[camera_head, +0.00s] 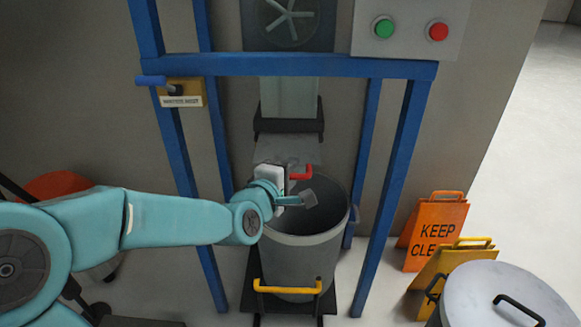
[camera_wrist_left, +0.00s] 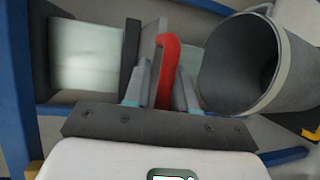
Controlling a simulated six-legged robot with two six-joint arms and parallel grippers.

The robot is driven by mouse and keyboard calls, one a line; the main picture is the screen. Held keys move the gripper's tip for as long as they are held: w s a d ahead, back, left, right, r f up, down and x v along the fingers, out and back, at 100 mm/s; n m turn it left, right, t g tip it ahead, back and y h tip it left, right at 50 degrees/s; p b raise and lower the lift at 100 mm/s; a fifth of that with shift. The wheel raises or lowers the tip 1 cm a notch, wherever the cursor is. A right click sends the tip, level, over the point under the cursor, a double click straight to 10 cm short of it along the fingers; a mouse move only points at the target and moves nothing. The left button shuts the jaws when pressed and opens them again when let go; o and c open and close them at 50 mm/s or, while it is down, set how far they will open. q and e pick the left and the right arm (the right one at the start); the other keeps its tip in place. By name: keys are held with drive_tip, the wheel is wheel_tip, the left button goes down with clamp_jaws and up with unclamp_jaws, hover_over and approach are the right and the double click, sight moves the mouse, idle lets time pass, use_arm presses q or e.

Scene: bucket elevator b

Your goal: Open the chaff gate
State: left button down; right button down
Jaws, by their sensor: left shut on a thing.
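The chaff gate is a grey plate (camera_head: 285,150) at the bottom of the pale chute (camera_head: 289,98), above the bucket. Its red handle (camera_head: 301,173) sticks out at the front. My left gripper (camera_head: 292,187) reaches in from the left over the bucket and is at the handle. In the left wrist view the red handle (camera_wrist_left: 167,62) stands between the two fingers of my left gripper (camera_wrist_left: 162,88), which is shut on it. The gripper and wrist hide part of the gate in the head view. My right gripper is not in view.
A grey bucket (camera_head: 300,260) stands under the chute inside the blue frame (camera_head: 390,160), with a yellow handle bar (camera_head: 288,288) in front. A labelled lever box (camera_head: 182,93) is on the left post. Warning signs (camera_head: 436,230) and a lidded drum (camera_head: 500,300) stand at right.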

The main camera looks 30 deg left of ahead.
use_arm(q)
drive_tip(key=shift+s+d+f, duration=0.35)
drive_tip(key=shift+s+d, duration=0.2)
drive_tip(key=shift+s, duration=0.25)
drive_tip(key=c, duration=1.2)
unclamp_jaws()
drive_tip(key=shift+o, duration=0.4)
drive_tip(key=shift+w+a, duration=0.1)
drive_tip(key=shift+r, duration=0.2)
